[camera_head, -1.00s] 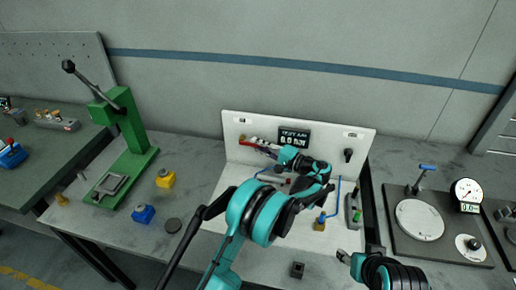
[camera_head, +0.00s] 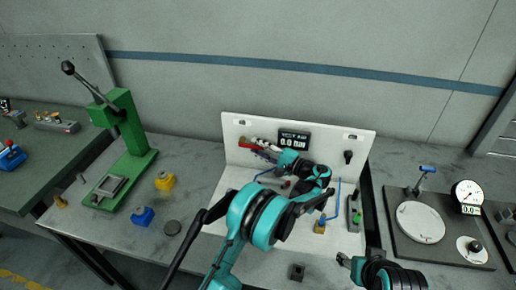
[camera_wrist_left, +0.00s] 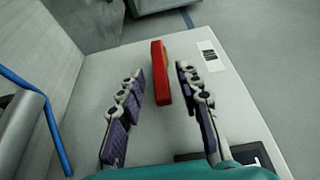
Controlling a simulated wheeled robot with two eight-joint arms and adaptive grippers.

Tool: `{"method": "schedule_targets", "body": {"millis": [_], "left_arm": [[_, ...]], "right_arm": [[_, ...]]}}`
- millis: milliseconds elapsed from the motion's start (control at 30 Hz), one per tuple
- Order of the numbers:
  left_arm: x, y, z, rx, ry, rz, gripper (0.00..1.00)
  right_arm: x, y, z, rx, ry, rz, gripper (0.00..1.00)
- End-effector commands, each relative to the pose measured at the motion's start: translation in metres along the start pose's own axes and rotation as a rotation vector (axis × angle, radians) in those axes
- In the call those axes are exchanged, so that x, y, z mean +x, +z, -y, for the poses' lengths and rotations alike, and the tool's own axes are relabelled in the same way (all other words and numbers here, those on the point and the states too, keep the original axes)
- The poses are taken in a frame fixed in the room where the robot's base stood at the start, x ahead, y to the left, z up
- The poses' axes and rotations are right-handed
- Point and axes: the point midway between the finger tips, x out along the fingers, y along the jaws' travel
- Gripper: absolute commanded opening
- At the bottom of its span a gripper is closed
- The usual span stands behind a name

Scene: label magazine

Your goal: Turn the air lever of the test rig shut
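The test rig is a white panel (camera_head: 340,127) on a white base, with a display (camera_head: 294,140) reading 0.0 bar. The red air lever (camera_head: 246,143) shows at the panel's upper left, partly hidden by my left gripper. My left gripper (camera_head: 263,153) is at the panel, close beside the lever. In the left wrist view the red lever (camera_wrist_left: 160,72) lies in the gap between the spread fingers (camera_wrist_left: 163,95), with space visible on both sides. My right gripper (camera_head: 343,259) is low, in front of the rig's right side; its fingers are too small to read.
A green press (camera_head: 125,130) stands left, with yellow (camera_head: 165,180) and blue (camera_head: 142,215) blocks near it. A black knob (camera_head: 348,157) is on the panel's right. A plate with a dial gauge (camera_head: 467,192) stands right. My left arm hides much of the rig's base.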

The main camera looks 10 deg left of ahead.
Motion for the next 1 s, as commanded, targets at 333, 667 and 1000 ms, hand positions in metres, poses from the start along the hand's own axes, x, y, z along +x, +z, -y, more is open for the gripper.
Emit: {"method": "schedule_targets", "body": {"millis": [333, 667, 1000], "left_arm": [[-0.062, -0.001, 0.0, 0.0, 0.0, -0.004, 0.34], [-0.114, 0.0, -0.001, 0.0, 0.001, -0.001, 0.34], [-0.119, 0.0, -0.001, 0.0, 0.001, 0.0, 0.34]], "right_arm": [[0.0, 0.0, 0.0, 0.0, 0.0, 0.0, 0.52], [0.0, 0.0, 0.0, 0.0, 0.0, 0.0, 0.52], [0.0, 0.0, 0.0, 0.0, 0.0, 0.0, 0.52]]}}
